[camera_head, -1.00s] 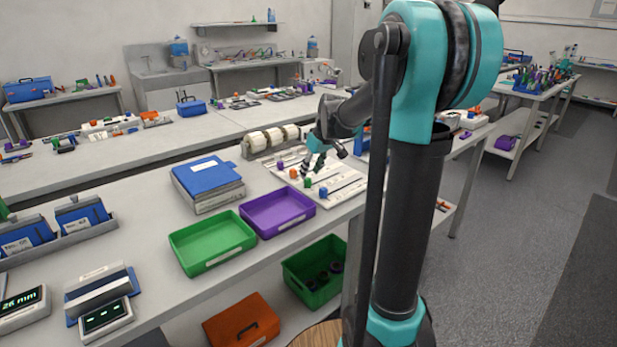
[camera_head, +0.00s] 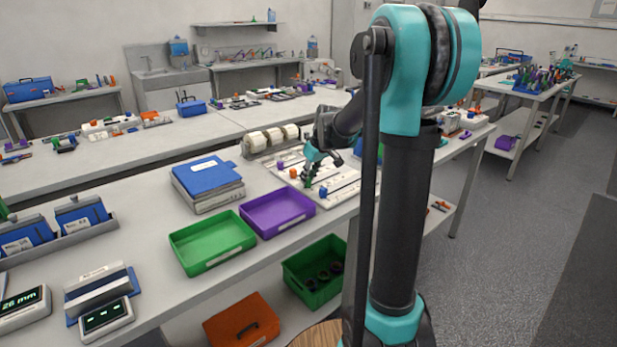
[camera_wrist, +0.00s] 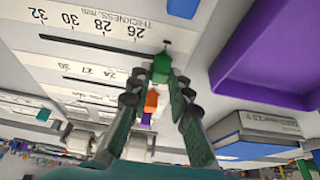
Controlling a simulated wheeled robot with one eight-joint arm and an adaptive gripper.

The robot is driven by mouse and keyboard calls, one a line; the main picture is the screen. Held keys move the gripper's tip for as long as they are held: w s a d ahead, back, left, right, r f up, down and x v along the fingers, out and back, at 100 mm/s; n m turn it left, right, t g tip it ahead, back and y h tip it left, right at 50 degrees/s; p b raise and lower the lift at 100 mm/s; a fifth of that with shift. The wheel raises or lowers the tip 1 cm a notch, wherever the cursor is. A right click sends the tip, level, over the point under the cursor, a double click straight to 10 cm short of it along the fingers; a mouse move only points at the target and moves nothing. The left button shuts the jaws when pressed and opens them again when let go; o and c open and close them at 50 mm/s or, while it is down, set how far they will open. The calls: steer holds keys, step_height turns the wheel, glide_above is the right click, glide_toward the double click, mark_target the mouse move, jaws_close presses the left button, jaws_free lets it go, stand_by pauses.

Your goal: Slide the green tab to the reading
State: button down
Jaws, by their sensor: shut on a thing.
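The green tab (camera_wrist: 161,68) stands between my gripper's fingertips (camera_wrist: 160,82) in the wrist view, and the fingers are shut on it. It sits by the end of a dark slot, near the 26 mark of an upside-down scale marked "THICKNESS, mm" (camera_wrist: 134,30) and numbered 26 to 32. In the head view my gripper (camera_head: 310,178) is down at the white slider board (camera_head: 345,190), largely covering the green tab. A digital readout (camera_head: 21,308) at the far left shows what looks like "26 mm".
An orange tab (camera_wrist: 151,102) and purple tab (camera_wrist: 147,118) stand in neighbouring rows; a blue tab (camera_head: 322,191) is at the board's front. A purple tray (camera_head: 277,214), green tray (camera_head: 212,245) and blue-topped stack (camera_head: 207,183) lie to the left.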

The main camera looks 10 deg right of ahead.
mark_target(317, 184)
steer(key=shift+w+d, duration=0.5)
steer(key=shift+d, duration=0.3)
steer(key=shift+w+d, duration=0.45)
steer(key=shift+d, duration=0.35)
steer(key=c, duration=1.4)
jaws_free()
steer(key=v, duration=1.2)
steer(key=shift+s, duration=0.15)
